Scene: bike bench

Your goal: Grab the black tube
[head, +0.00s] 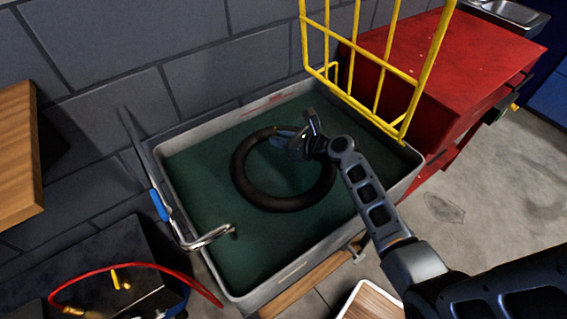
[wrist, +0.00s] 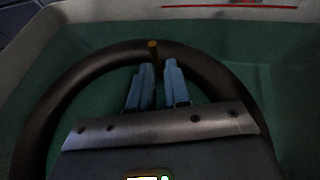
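The black tube (head: 240,186) is a round ring lying in the grey tub (head: 287,275) over its dark green inside. My gripper (head: 281,134) is over the far part of the ring in the head view. In the wrist view my blue fingers (wrist: 159,64) stand a narrow gap apart, with nothing seen clamped between them. Their tips overlap the tube's near edge in the picture; whether they touch it is unclear.
A yellow wire rack (head: 418,90) rises at the tub's right rim, beside a red cabinet (head: 450,65). A bent metal tool with a blue part (head: 160,205) hangs over the left rim. A red cable (head: 130,265) arches at lower left. A brick wall stands behind.

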